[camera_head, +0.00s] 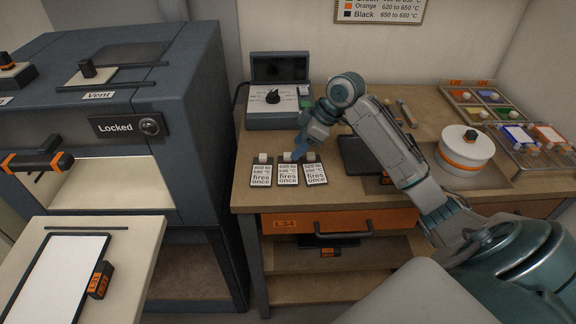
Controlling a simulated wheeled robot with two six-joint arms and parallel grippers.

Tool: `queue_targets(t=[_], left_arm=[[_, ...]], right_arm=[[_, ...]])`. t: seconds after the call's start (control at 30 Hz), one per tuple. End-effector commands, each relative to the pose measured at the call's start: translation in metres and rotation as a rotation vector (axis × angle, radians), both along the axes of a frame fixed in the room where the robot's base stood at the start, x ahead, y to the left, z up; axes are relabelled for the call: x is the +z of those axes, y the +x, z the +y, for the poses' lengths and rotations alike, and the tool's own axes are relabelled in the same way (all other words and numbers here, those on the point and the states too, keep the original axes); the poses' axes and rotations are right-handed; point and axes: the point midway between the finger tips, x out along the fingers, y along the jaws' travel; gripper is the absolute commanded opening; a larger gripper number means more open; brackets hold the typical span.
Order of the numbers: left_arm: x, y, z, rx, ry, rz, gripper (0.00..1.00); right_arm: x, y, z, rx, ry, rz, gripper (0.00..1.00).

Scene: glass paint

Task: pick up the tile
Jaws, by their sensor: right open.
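Three small cards reading "fires once" lie in a row near the front edge of the wooden bench: a left card (261,174), a middle card (288,175) and a right card (315,174). Each has a small pale block at its top. A flat white panel with a dark border (62,285) lies on the pale kiln door at lower left, with an orange and black tag beside it. I cannot tell which of these is the tile. My right gripper (297,153) is open, pointing down at the tops of the middle and right cards; contact is unclear. My left gripper is not in view.
A grey control box with a dial (274,100) stands behind the cards. The blue kiln (135,125), labelled "Locked", stands at left with its front open. A white round pot (465,151) and trays of coloured pieces (525,142) are at right. A drawer labelled L34 (340,222) is below.

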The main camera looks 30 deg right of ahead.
Motion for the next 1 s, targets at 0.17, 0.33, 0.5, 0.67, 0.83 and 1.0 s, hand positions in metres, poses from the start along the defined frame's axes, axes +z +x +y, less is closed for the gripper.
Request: queue_targets(t=[0.17,0.33,0.5,0.67,0.83,1.0], left_arm=[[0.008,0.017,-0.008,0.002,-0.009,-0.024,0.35],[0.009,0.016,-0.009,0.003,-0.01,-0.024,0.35],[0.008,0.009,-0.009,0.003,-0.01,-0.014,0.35],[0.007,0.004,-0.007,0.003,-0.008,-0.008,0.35],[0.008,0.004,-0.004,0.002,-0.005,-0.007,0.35],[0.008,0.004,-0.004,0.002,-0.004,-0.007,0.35]], right_arm=[[-0.019,0.008,0.012,-0.001,0.004,0.003,0.48],[-0.028,0.012,0.015,0.0,0.0,0.0,0.48],[-0.028,0.011,0.015,0.0,-0.001,-0.001,0.48],[-0.028,0.011,0.014,0.0,-0.001,-0.001,0.21],[-0.028,0.011,0.015,0.0,-0.001,-0.001,0.0],[-0.028,0.011,0.014,0.0,-0.001,-0.001,0.0]])
